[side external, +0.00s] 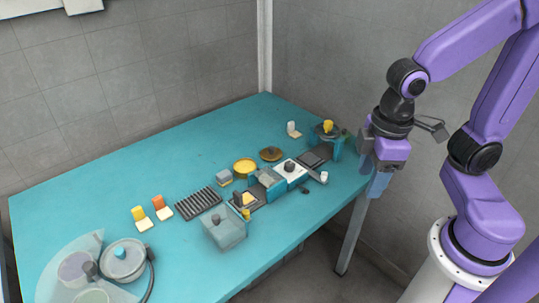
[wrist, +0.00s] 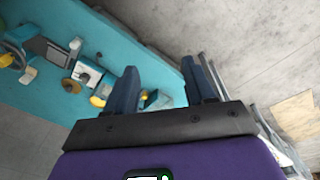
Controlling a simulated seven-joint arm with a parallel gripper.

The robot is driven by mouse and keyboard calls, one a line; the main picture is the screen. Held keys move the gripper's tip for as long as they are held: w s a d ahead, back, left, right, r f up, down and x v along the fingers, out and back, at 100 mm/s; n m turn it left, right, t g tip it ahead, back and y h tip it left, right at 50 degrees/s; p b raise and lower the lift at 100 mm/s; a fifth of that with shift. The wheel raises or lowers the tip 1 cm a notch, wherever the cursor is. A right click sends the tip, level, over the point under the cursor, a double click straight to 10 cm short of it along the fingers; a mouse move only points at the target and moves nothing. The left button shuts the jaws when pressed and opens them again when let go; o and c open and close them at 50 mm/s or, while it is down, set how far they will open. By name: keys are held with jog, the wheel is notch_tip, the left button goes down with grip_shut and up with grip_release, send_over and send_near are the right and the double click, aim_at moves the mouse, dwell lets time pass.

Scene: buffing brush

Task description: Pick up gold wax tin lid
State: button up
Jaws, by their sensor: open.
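A flat gold-brown disc with a small dark knob, which looks like the gold wax tin lid (side external: 271,154), lies on the teal table behind the middle row of items. A round tin with a bright yellow face (side external: 245,167) lies just left of it. My gripper (side external: 376,184) hangs beyond the table's right end, well to the right of the lid and apart from everything. Its two fingers are spread and empty in the wrist view (wrist: 160,68).
A white block (side external: 291,170) is in front of the lid. A clear box (side external: 224,230) and a black ribbed rack (side external: 198,203) stand further left. The table's back is clear.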

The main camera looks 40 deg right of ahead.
jog(key=w+a+m, duration=0.2)
jog(key=w+m, duration=0.3)
jog(key=w, duration=0.6)
jog(key=m+t+h, duration=0.2)
jog(key=m+h, duration=0.1)
jog(key=m, duration=1.1)
send_over(271, 148)
jog(key=s+a, duration=0.1)
jog(key=f, duration=1.7)
jog(key=shift+s+a+f, duration=0.1)
jog(key=shift+a+f, duration=0.1)
jog(key=shift+f, duration=0.2)
jog(key=shift+x, duration=2.7)
jog(key=shift+s, duration=0.2)
jog(key=shift+a, duration=0.1)
grip_shut()
